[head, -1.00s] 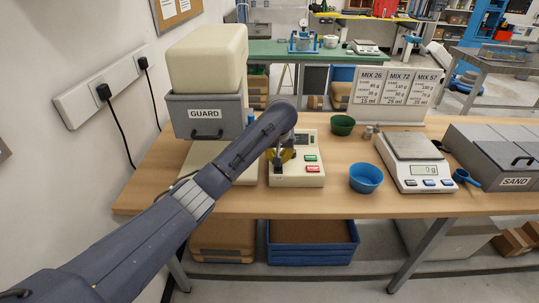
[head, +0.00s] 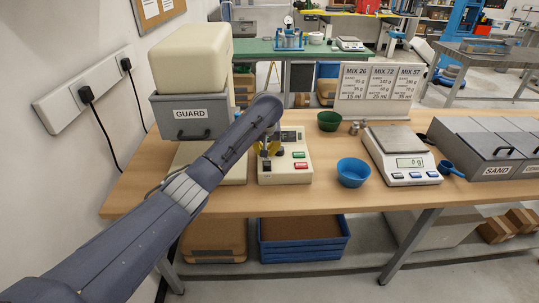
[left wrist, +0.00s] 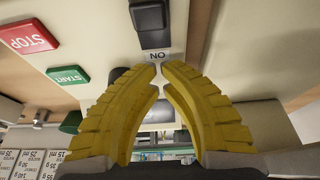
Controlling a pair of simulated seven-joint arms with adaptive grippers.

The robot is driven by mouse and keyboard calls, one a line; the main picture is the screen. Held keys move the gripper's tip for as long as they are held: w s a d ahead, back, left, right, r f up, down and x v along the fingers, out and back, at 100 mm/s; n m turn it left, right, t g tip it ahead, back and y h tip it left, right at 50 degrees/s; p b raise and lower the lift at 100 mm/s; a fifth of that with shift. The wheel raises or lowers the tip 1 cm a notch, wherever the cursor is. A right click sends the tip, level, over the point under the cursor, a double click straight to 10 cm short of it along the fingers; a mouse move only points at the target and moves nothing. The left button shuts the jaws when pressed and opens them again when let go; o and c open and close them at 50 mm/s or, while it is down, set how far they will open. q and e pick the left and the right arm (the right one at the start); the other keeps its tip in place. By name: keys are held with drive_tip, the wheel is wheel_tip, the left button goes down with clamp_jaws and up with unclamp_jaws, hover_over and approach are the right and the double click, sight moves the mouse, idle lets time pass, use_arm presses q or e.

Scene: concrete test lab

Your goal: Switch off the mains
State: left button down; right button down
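A cream control box (head: 285,177) stands on the wooden bench beside the guarded machine (head: 190,117). It has a display, a green START button (head: 299,155) and a red STOP button (head: 300,166). In the left wrist view, a black switch (left wrist: 150,15) sits by a label reading ON upside down, with START (left wrist: 68,75) and STOP (left wrist: 28,37) to its left. My left gripper (head: 266,152) is over the left part of the box. Its yellow fingertips (left wrist: 162,68) are almost together, empty, just below the label; contact cannot be told. My right gripper is not in view.
A wall socket strip (head: 85,98) holds two black plugs with cables. A green bowl (head: 329,121), blue bowl (head: 353,173), scale (head: 400,155) and sand bin (head: 485,155) stand to the right. The bench front between box and blue bowl is clear.

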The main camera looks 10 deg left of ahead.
use_arm(q)
drive_tip(key=shift+d+r, duration=0.1)
drive_tip(key=shift+r, duration=0.2)
drive_tip(key=v, duration=0.9)
drive_tip(key=shift+r, duration=0.2)
